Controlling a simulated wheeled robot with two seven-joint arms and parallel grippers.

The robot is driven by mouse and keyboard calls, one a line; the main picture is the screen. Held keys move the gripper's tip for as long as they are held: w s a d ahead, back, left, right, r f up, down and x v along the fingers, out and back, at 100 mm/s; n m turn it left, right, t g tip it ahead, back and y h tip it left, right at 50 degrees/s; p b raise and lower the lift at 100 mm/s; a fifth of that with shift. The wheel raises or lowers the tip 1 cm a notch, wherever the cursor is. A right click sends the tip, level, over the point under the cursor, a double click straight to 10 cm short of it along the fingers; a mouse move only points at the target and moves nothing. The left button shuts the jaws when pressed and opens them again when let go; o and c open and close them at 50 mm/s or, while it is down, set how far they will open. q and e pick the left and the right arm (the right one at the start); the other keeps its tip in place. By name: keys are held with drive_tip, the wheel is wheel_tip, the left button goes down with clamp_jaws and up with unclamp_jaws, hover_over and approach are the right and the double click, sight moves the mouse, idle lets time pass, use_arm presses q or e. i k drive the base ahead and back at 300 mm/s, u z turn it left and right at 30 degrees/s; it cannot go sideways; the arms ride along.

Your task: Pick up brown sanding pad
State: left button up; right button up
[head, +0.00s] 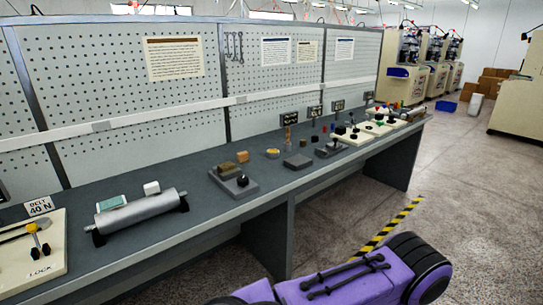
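A dark brown block (227,167), which looks like the brown sanding pad, lies at the back left of a dark grey plate (246,187) on the bench, left of the middle of the view. A lighter tan-orange block (242,156) lies just behind and to its right on the bench top. A small black knob-like piece (242,180) sits on the plate in front. Neither of my grippers shows in the head view, and nothing is holding the brown block.
The long grey bench (150,250) runs along a pegboard wall (120,80). A metal roller (141,213) lies to the left, near a cream lock board (30,262). A flat grey block (297,161) and a yellow-topped round item (272,153) stand to the right.

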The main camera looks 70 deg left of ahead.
sight(243, 157)
drive_tip(key=u, duration=0.25)
drive_tip(key=i, duration=0.95)
drive_tip(key=u, duration=1.45)
drive_tip(key=i, duration=0.8)
drive_tip(key=u, duration=0.9)
